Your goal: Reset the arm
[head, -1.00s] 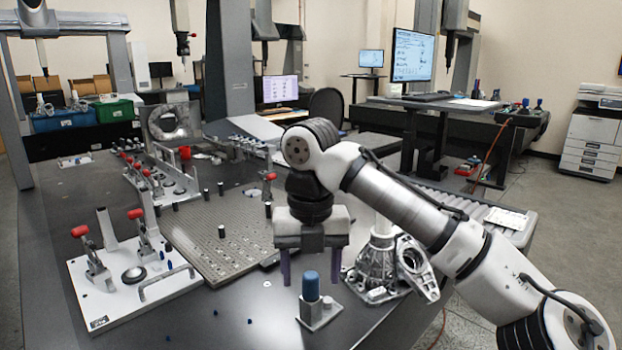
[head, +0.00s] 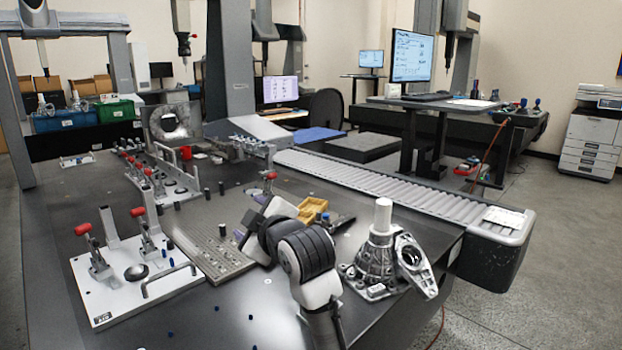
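My arm is folded low at the bottom middle of the head view. My gripper (head: 249,216) points away from the camera, over the right edge of the perforated plate (head: 205,243). Its two purple fingers show at either end of the gripper body, spread apart, with nothing seen between them. The gripper body and the dark wrist hide part of the plate and table behind them.
A cast metal housing (head: 380,262) stands just right of my arm. A white clamp fixture (head: 108,302) lies left. A yellow bin (head: 312,209) sits behind my wrist. A roller conveyor (head: 400,190) runs along the right.

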